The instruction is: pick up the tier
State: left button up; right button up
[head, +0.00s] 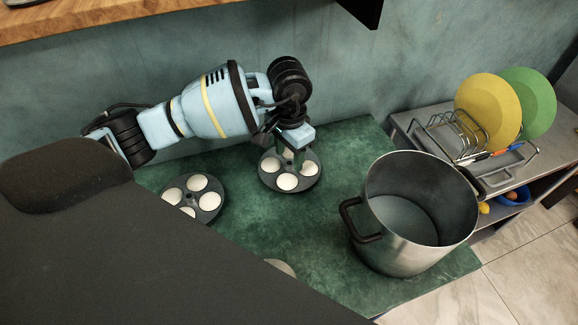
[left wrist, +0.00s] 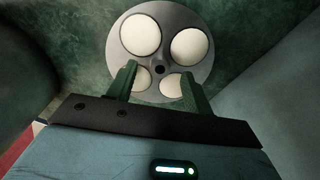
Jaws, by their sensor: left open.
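A round dark grey tier (head: 268,176) with several white round pieces lies on the green counter, below my left gripper (head: 292,156). The same tier (left wrist: 160,88) shows in the left wrist view, with a small dark hole at its centre. My left gripper is open and points down at the tier. In the wrist view its two green fingers (left wrist: 159,82) appear on either side of the centre, overlapping the lower white pieces. I cannot tell whether they touch the tier. A second, similar tier (head: 190,196) lies to the left. My right gripper is not in view.
A large steel pot (head: 400,255) with black handles stands open and looks empty on the right of the green counter (head: 240,248). A dish rack (head: 455,137) holds a yellow plate (head: 487,108) and a green plate (head: 540,105). A pale round thing (head: 281,266) is partly hidden in front.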

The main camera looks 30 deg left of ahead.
aim_at(290, 162)
pick_arm(q)
jog(key=shift+w+f, duration=0.15)
jog(key=shift+f, duration=1.7)
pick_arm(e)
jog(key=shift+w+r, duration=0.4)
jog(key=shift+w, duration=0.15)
pick_arm(q)
jog(key=shift+c, duration=0.4)
jog(key=c, duration=0.7)
grip_shut()
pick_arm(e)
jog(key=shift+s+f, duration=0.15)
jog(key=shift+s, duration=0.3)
pick_arm(q)
jog(key=shift+r, duration=0.1)
